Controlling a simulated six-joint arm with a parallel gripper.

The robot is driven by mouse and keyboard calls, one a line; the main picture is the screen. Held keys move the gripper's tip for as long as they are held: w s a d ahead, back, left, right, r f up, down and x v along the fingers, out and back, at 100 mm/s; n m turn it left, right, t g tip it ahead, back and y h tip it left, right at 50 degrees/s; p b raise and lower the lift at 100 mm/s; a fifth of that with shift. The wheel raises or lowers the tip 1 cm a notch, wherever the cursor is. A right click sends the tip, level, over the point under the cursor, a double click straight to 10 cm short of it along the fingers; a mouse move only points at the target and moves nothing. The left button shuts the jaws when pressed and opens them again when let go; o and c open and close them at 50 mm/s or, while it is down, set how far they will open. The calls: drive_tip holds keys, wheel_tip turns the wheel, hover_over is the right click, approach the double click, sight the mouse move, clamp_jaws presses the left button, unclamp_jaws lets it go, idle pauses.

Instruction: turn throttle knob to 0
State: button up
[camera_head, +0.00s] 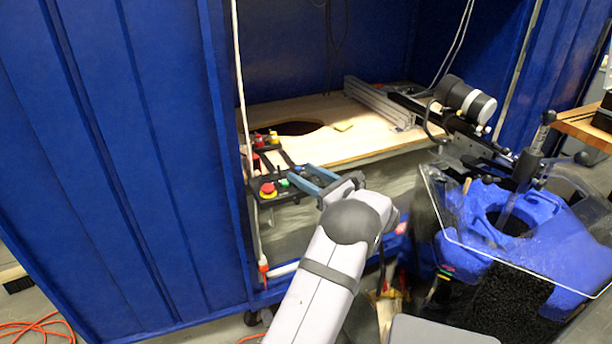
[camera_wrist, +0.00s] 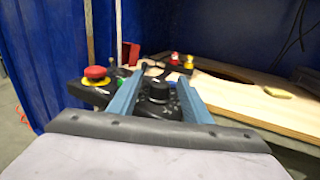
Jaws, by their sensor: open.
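The throttle knob (camera_wrist: 158,93) is a black round knob on a dark control panel. In the wrist view it sits between the two blue fingers of my gripper (camera_wrist: 157,92), which are open with one finger on each side of it. I cannot tell whether the fingers touch it, and its setting cannot be read. In the head view my gripper (camera_head: 303,177) is at the right part of the control panel (camera_head: 292,197), and its fingers hide the knob there.
A red emergency stop button (camera_head: 268,188) is left of my gripper; it also shows in the wrist view (camera_wrist: 95,73). A wooden board (camera_head: 370,140) with a dark hole lies behind. Blue walls (camera_head: 130,130) enclose the tank. A blue machine (camera_head: 500,240) stands right.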

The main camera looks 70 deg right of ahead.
drive_tip(key=c, duration=1.1)
drive_tip(key=shift+o, duration=0.2)
drive_tip(key=shift+n+y, duration=0.3)
drive_tip(key=shift+t+y, duration=0.3)
drive_tip(key=shift+d+n+t+y, duration=0.1)
drive_tip(key=shift+n+t+y, duration=0.2)
drive_tip(key=shift+n+y, duration=1)
drive_tip(key=shift+y, duration=0.5)
